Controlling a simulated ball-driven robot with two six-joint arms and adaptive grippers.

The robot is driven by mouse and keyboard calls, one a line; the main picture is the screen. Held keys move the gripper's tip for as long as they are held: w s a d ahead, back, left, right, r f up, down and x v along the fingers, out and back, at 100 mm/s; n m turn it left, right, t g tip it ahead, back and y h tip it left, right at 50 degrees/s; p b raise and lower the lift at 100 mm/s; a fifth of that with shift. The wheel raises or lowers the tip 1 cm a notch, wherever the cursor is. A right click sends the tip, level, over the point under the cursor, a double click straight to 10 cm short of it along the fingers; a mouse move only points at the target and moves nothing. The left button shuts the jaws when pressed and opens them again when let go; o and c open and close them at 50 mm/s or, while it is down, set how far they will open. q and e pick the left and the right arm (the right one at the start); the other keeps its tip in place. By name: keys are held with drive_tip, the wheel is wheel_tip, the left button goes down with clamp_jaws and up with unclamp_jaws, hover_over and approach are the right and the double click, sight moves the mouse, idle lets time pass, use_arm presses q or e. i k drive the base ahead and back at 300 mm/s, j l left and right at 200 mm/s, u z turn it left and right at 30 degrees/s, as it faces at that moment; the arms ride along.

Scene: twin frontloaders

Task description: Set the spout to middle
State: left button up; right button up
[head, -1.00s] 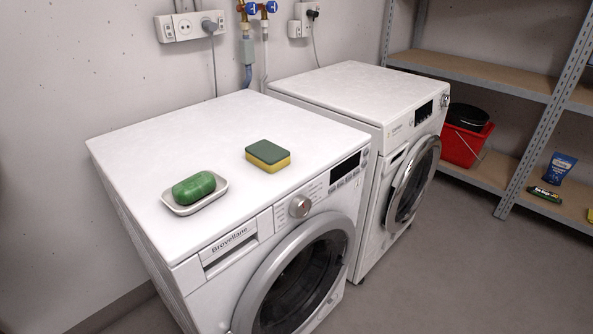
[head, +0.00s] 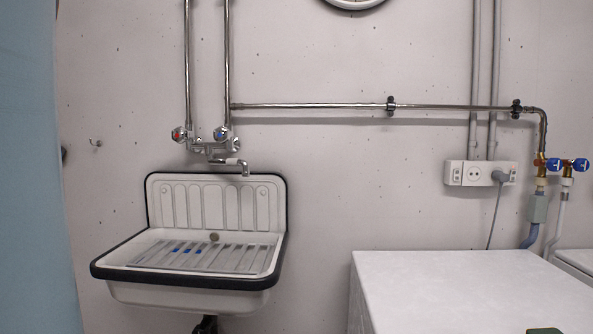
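The spout (head: 232,163) is a short chrome pipe on the wall tap (head: 209,145) above the white sink (head: 216,205). It points to the right of the tap body, and its end bends down over the sink's right half. The tap has a red-marked handle (head: 179,134) on the left and a blue-marked handle (head: 221,133) on the right. Neither of my grippers shows in the head view.
A white washing machine (head: 440,285) stands at the lower right, with part of a second one (head: 577,262) beyond it. A socket strip (head: 480,174) and blue-handled valves (head: 560,164) are on the wall. A blue surface (head: 35,170) fills the left edge.

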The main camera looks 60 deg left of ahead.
sight(231, 162)
drive_tip(key=u, duration=2.15)
